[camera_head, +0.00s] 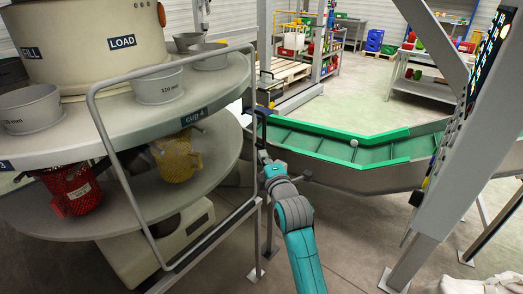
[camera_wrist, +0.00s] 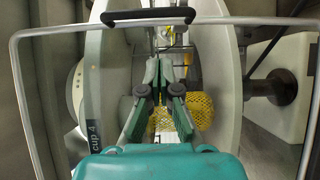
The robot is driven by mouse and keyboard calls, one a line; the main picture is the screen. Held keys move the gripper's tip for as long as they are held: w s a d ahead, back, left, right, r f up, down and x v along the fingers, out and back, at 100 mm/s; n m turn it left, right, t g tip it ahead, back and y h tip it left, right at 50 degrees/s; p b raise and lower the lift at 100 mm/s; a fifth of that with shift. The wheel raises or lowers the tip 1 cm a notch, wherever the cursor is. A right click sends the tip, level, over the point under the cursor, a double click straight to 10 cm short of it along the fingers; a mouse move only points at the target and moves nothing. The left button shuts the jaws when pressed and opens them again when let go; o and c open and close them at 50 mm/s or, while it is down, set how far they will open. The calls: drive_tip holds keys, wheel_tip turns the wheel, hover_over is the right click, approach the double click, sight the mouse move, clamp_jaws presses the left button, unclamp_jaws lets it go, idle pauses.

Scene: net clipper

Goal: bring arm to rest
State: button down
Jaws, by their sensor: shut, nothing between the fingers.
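My teal arm rises from the bottom of the head view, beside the grey rail frame of the machine. My gripper (camera_wrist: 160,68) shows in the wrist view with its dark green fingers close together and nothing between them. It points at the machine, with the rail (camera_wrist: 240,21) around it in the picture. A yellow mesh net (camera_wrist: 202,110) lies behind and beside the fingers in that view. In the head view the same yellow net (camera_head: 178,160) hangs under the round upper plate at cup 4, apart from the arm. The fingertips are too small to make out in the head view.
A red net (camera_head: 72,190) hangs at the left under the round plate (camera_head: 205,95). The tubular rail (camera_head: 128,190) stands between machine and arm. A green conveyor (camera_head: 320,145) runs behind the arm, and a grey post (camera_head: 440,180) stands at right. Floor lies between.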

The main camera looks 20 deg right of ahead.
drive_tip(key=s+a+f+m+g, duration=0.1)
drive_tip(key=s+f+m, duration=0.2)
drive_tip(key=s+f, duration=0.55)
drive_tip(key=s+a+f+m, duration=0.1)
drive_tip(key=s+f+m, duration=0.25)
drive_tip(key=s, duration=0.95)
drive_tip(key=s+a+f+m+g, duration=0.1)
drive_tip(key=s+f+m, duration=0.1)
drive_tip(key=s+f, duration=0.65)
drive_tip(key=s+r+m, duration=0.2)
drive_tip(key=s+m, duration=0.2)
drive_tip(key=s, duration=1)
drive_tip(key=s+r+m+g, duration=0.1)
drive_tip(key=s+m, duration=0.4)
drive_tip(key=s, duration=0.9)
drive_tip(key=shift+a+r+y, duration=0.3)
drive_tip(key=shift+a+r, duration=0.1)
drive_tip(key=shift+r, duration=0.25)
drive_tip(key=shift+s, duration=0.1)
